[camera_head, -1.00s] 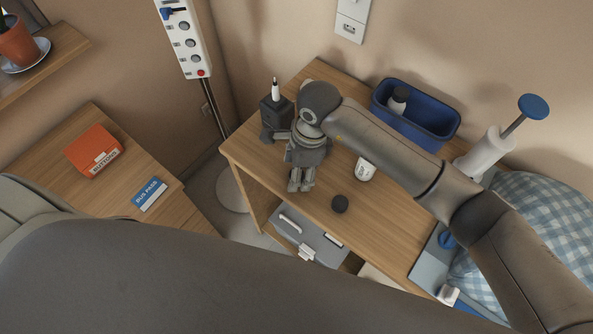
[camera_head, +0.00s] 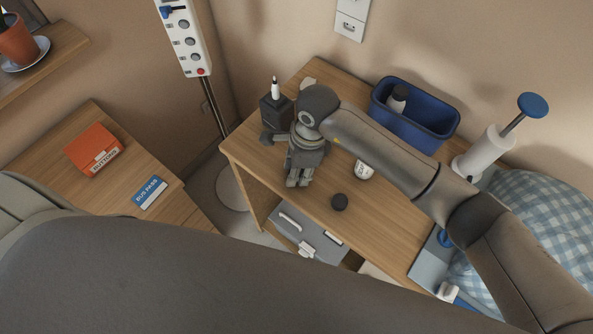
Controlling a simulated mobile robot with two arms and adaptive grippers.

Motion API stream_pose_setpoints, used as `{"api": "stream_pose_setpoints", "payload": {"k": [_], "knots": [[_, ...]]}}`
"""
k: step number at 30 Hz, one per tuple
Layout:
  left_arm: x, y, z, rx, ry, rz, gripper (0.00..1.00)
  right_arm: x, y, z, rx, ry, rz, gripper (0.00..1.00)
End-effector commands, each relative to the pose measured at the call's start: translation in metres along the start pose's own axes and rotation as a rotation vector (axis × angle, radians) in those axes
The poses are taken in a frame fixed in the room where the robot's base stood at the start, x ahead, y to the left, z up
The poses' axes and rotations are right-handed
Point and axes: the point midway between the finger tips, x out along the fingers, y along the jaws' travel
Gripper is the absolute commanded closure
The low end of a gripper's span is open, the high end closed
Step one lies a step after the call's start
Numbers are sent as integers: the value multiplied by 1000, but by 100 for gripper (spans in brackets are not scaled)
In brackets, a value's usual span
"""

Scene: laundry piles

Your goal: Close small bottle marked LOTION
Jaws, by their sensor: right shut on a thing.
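A small white bottle (camera_head: 364,171) stands on the wooden table, partly hidden behind my right forearm. Dark marks show on it, but I cannot read them, and its top is hidden. My left gripper is not in view.
A blue bin (camera_head: 452,131) with a bottle inside stands at the back. A dark block (camera_head: 276,112) holding a white-tipped item stands behind the gripper. A white pump cylinder (camera_head: 484,152) and a checked pillow (camera_head: 540,212) are at right.

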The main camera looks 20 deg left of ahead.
Motion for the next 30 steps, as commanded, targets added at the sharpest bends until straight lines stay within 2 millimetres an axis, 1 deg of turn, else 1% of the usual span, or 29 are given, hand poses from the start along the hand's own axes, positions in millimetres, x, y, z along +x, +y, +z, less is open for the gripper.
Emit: {"api": "stream_pose_setpoints", "payload": {"k": [5, 8, 11, 14, 17, 22, 27, 30], "knots": [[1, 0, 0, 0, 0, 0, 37, -1, 0, 0, 0, 0, -1, 78], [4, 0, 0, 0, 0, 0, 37, -5, -1, 1, -1, 0, -2, 78], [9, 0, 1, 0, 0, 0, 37, -14, -1, 2, -2, 1, -4, 78], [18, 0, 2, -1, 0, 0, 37, -28, -1, 4, -4, 2, -6, 78], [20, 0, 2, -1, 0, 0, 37, -47, 14, 15, -8, -1, -5, 78], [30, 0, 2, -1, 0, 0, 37, -85, 45, 36, -9, 0, -6, 78], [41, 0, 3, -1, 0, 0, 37, -99, 82, 58, -9, 0, -5, 78], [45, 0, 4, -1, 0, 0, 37, -107, 100, 68, -7, 0, -3, 78]]}}
